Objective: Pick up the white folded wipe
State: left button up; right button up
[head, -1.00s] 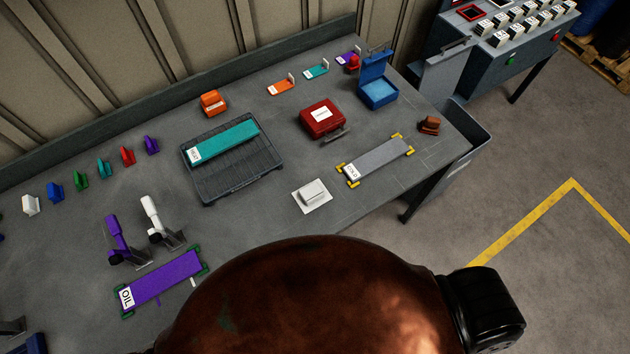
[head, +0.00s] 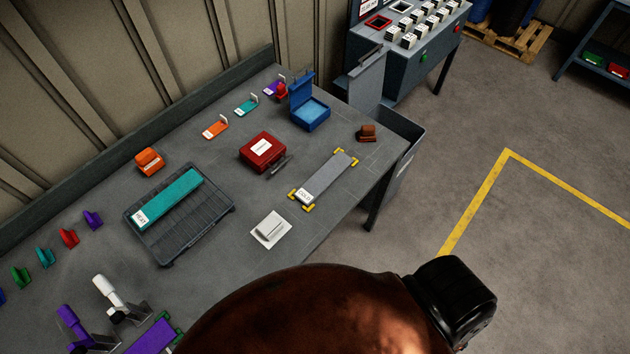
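A white item that looks like the folded wipe (head: 270,230) lies on the grey workbench near its front edge, in the middle of the head view. It is a flat white square with a raised white block on it. It lies right of the black ribbed tray and left of the grey strip with yellow corners. Nothing touches it. Neither of my grippers is in view.
On the bench (head: 330,235) are a black tray (head: 205,222) with a teal strip (head: 170,198), a red case (head: 262,150), a grey strip (head: 327,177), an open blue box (head: 310,113) and a brown block (head: 367,132). A grey bin (head: 403,150) stands beyond the bench's right end.

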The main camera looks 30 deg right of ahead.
aim_at(270, 226)
jog(key=k, duration=1.2)
jog(key=i, duration=0.8)
jog(key=u, duration=0.45)
